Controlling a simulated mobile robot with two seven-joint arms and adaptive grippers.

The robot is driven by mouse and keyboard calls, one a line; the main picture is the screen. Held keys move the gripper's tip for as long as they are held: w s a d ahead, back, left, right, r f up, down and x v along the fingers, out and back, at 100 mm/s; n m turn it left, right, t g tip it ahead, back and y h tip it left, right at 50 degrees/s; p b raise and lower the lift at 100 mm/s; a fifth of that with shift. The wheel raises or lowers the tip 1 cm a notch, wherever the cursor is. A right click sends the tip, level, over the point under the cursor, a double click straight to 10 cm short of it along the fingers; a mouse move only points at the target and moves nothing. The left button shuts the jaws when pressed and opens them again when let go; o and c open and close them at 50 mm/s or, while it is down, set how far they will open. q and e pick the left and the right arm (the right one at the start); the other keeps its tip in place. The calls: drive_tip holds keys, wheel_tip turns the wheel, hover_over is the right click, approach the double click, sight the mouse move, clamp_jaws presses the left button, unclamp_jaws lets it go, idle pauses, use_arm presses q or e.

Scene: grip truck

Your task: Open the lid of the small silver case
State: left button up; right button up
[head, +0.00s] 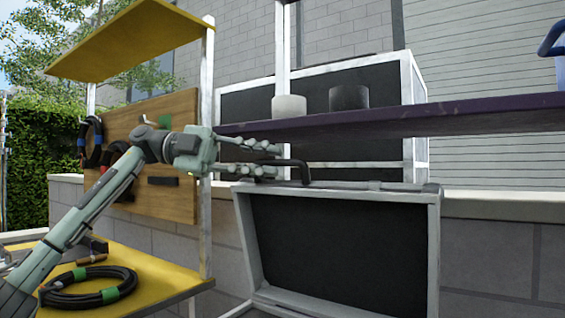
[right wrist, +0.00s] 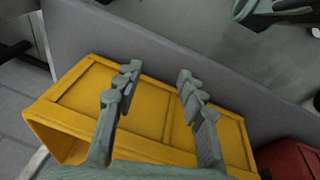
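The small silver case shows in the head view as a silver-framed panel with a dark inner face, apparently its lid (head: 435,240), standing steeply upright and facing me. A black handle (head: 304,172) sticks out at its top edge, on the left part. My left gripper (head: 279,160) is at this handle with its two fingers parted, one above and one below the handle's bar. Whether they touch it I cannot tell. The rest of the case is below the picture. My right gripper (right wrist: 158,72) is open and empty in the right wrist view, above a yellow crate (right wrist: 150,118).
A dark purple shelf (head: 430,117) with a white roll (head: 289,106) and a black roll (head: 349,97) runs just above the lid. A larger silver-edged black case (head: 385,85) stands behind. A yellow shelf (head: 160,275) with coiled cable (head: 85,290) is at left. A red object (right wrist: 290,160) lies beside the crate.

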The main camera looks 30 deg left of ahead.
use_arm(q)
drive_tip(key=v, duration=0.8)
idle(0.4)
